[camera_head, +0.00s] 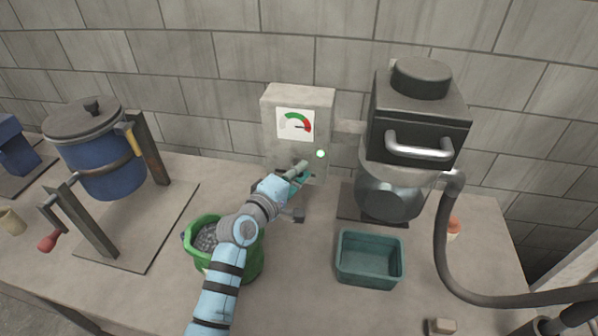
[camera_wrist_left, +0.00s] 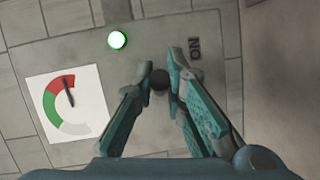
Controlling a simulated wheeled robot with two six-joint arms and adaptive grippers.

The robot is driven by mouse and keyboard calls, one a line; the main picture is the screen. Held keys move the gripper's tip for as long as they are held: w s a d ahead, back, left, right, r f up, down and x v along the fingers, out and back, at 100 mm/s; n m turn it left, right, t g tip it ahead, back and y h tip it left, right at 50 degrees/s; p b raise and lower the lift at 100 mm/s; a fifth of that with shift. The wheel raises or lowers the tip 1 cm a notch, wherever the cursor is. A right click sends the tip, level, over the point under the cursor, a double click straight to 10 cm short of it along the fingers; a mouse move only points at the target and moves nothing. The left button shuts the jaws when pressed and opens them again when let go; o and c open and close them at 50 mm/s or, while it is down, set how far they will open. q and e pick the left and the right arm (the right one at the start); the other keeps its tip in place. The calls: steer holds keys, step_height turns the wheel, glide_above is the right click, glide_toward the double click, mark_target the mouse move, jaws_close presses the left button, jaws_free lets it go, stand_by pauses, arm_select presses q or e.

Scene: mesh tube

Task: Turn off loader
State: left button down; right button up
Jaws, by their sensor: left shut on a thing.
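The loader's grey control box (camera_head: 299,100) stands against the wall, with a red-and-green gauge (camera_head: 295,124) and a lit green lamp (camera_head: 320,154). The gauge (camera_wrist_left: 67,98) and lamp (camera_wrist_left: 117,40) also show in the left wrist view; the needle points toward the red part. My left gripper (camera_head: 299,172) is at the lower front of the box. In the left wrist view, its fingers (camera_wrist_left: 160,73) are closed around a small dark switch knob (camera_wrist_left: 160,83), beside the letters "ON" (camera_wrist_left: 195,49). The fingers partly hide the switch. My right gripper is not in view.
The dark loader hopper (camera_head: 415,130) with a metal handle stands right of the box, its hose (camera_head: 445,240) curving right. A teal bin (camera_head: 370,258) is in front. A green bucket of grey pellets (camera_head: 200,262) sits beneath my left arm. A blue drum (camera_head: 105,165) stands at left.

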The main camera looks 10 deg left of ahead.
arm_select(q)
steer(key=shift+a+m+g+h+b, duration=0.6)
steer(key=shift+m+g+h+b, duration=1)
steer(key=shift+b, duration=1)
steer(key=shift+a+m+g+h+b, duration=0.6)
steer(key=shift+m+g+h+b, duration=0.95)
steer(key=shift+b, duration=1.05)
steer(key=shift+a+m+g+h+b, duration=0.6)
steer(key=shift+m+g+h+b, duration=1.05)
steer(key=shift+b, duration=0.95)
steer(key=c, duration=1.6)
jaws_free()
steer(key=shift+c, duration=0.2)
steer(key=v, duration=1.2)
steer(key=shift+f, duration=0.25)
